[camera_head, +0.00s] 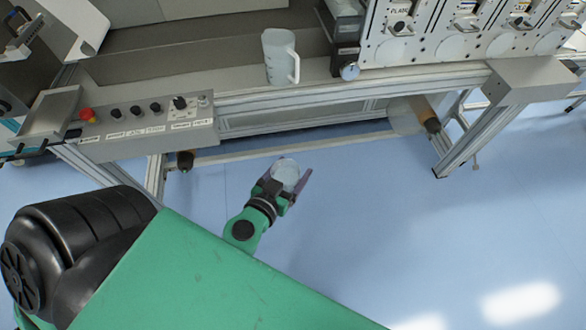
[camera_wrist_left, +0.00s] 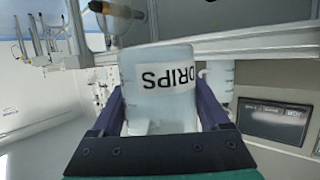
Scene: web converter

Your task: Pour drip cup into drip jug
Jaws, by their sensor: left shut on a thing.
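The drip jug (camera_head: 280,57), a whitish translucent jug with a handle on its right side, stands upright on the machine's ledge in the head view. My left gripper (camera_head: 288,184) is shut on the drip cup (camera_head: 287,172), a small translucent cup, in front of the machine and below the ledge, apart from the jug. In the left wrist view, the drip cup (camera_wrist_left: 160,85) sits between the fingers of the left gripper (camera_wrist_left: 162,100), its "DRIPS" label upside down. A translucent vessel, likely the jug (camera_wrist_left: 219,78), shows partly behind it. The cup's contents cannot be made out. My right gripper is out of view.
The machine's front rail (camera_head: 350,88) runs between the cup and the jug. A control box (camera_head: 150,130) with knobs and a red button is at left. A dark unit (camera_head: 343,30) stands right of the jug. The blue floor (camera_head: 400,220) is open at right.

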